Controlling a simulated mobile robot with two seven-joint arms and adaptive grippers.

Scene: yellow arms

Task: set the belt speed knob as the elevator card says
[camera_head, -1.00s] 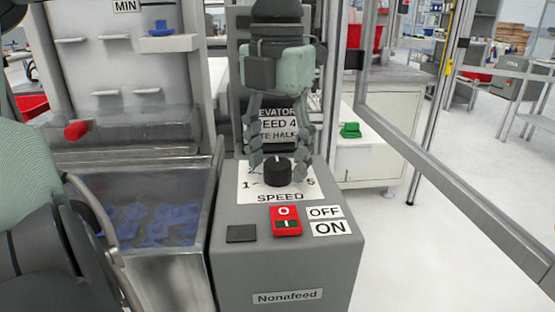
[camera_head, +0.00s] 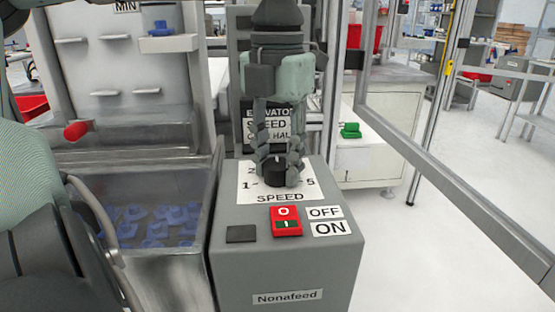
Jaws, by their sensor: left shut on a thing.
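The black speed knob (camera_head: 275,180) stands on the white SPEED dial plate (camera_head: 246,184) on top of the grey Nonafeed box. My left gripper (camera_head: 278,172) points down from above and is shut on the knob, with a finger on either side. The fingers hide most of the knob, its pointer and part of the scale; "1" and "5" still show. My right gripper is not in view.
A red switch (camera_head: 286,222) with OFF and ON labels sits in front of the dial. A metal hopper (camera_head: 130,268) with blue parts stands at the left. A glass guard frame (camera_head: 465,205) rises at the right.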

